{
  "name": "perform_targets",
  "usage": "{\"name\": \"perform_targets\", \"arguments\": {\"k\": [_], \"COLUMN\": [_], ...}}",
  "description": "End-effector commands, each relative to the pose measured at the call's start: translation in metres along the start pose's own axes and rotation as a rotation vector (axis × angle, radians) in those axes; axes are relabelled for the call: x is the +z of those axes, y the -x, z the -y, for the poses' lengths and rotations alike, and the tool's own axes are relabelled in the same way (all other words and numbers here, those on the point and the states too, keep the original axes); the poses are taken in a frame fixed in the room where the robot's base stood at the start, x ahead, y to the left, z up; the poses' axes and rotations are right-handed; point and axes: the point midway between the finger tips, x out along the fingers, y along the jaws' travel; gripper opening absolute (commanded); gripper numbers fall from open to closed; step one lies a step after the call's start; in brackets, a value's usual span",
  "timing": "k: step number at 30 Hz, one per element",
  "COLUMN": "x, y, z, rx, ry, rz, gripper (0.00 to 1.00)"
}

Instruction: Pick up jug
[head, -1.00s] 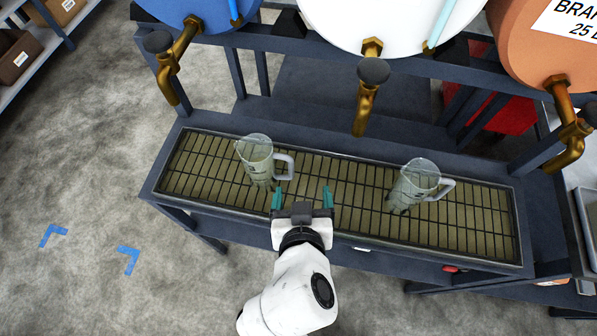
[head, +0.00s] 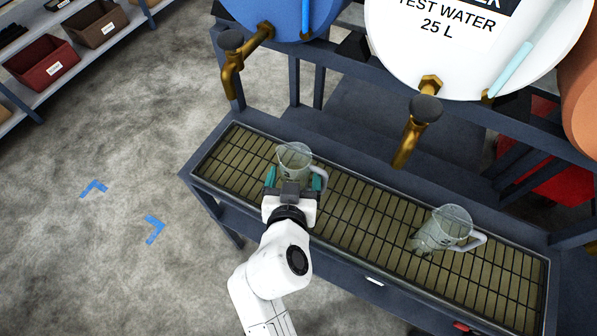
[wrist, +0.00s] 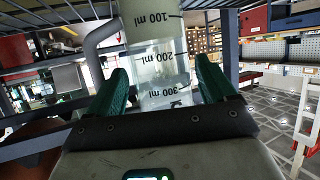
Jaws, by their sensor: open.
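Two clear jugs with pale handles stand on the grated drip tray (head: 350,215). The left jug (head: 295,158) is directly in front of my gripper (head: 294,180), its handle to the right. The right jug (head: 450,226) stands farther along the tray. My gripper is open, its green fingers on either side of the left jug in the head view. In the wrist view the jug (wrist: 158,60) shows between the fingers (wrist: 160,85), with ml markings and its handle at the left. Whether the fingers touch it cannot be told. The gripper partly hides the jug's lower part.
Brass taps hang over the tray from a blue barrel (head: 285,15) and a white barrel (head: 450,50). An orange barrel (head: 582,100) is at the right edge. Shelves with bins (head: 42,62) stand at the upper left. The floor at left is clear, with blue tape marks.

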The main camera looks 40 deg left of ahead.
Motion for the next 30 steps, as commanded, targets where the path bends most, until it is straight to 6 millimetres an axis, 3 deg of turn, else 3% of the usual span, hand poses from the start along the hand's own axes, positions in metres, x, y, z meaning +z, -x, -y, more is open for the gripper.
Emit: {"name": "perform_targets", "arguments": {"k": [6, 15, 28, 30], "x": [-0.001, 0.0, 0.0, -0.001], "y": [-0.024, -0.027, -0.027, -0.027], "z": [0.0, 0.0, 0.0, 0.0], "rx": [-0.001, -0.001, 0.0, -0.001], "ry": [0.0, 0.0, 0.001, 0.0], "rz": [0.0, 0.0, 0.0, -0.002], "gripper": [0.84, 0.84, 0.43, 0.42]}}
